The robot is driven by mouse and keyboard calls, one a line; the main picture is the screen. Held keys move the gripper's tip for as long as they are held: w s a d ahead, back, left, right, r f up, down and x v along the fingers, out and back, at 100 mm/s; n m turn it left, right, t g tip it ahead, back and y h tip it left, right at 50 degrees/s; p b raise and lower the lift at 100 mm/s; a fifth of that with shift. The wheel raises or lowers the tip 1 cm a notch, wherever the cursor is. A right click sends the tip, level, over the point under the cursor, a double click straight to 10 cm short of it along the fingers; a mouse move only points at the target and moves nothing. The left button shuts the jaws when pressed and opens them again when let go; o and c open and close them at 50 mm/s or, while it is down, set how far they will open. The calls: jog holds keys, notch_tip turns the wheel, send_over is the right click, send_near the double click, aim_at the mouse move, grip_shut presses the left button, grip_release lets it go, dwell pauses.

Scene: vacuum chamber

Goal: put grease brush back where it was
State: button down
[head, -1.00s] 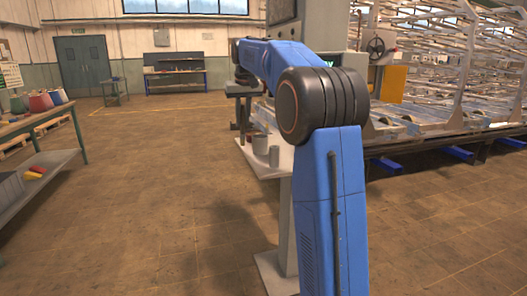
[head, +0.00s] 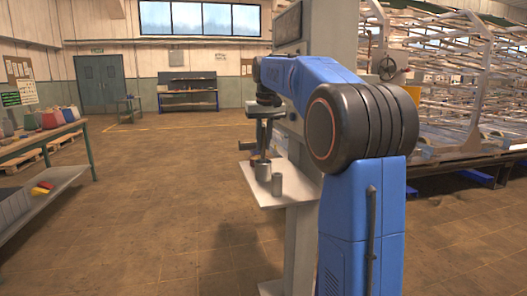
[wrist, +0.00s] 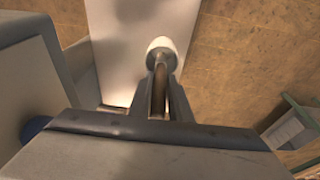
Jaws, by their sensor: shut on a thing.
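My gripper (wrist: 162,92) is shut on the grease brush in the wrist view. The brush's brown handle (wrist: 158,98) lies between the two fingers, and a pale rounded end (wrist: 161,46) sticks out beyond them. The brush itself is too small to make out clearly in the head view.
A grey post (head: 303,235) carries the shelf. A workbench (head: 45,180) with coloured containers stands at the left, and metal racks (head: 460,90) stand at the right. The floor (head: 165,205) between the bench and the shelf is clear.

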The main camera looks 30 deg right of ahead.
aim_at(263, 158)
jog(key=shift+s+x, duration=0.15)
jog(key=shift+x, duration=0.6)
jog(key=shift+s+x, duration=0.15)
jog(key=shift+x, duration=0.55)
jog(key=c, duration=1.6)
grip_release()
jog(key=shift+a+f, duration=0.1)
jog(key=shift+c, duration=0.2)
jog(key=v, duration=1.2)
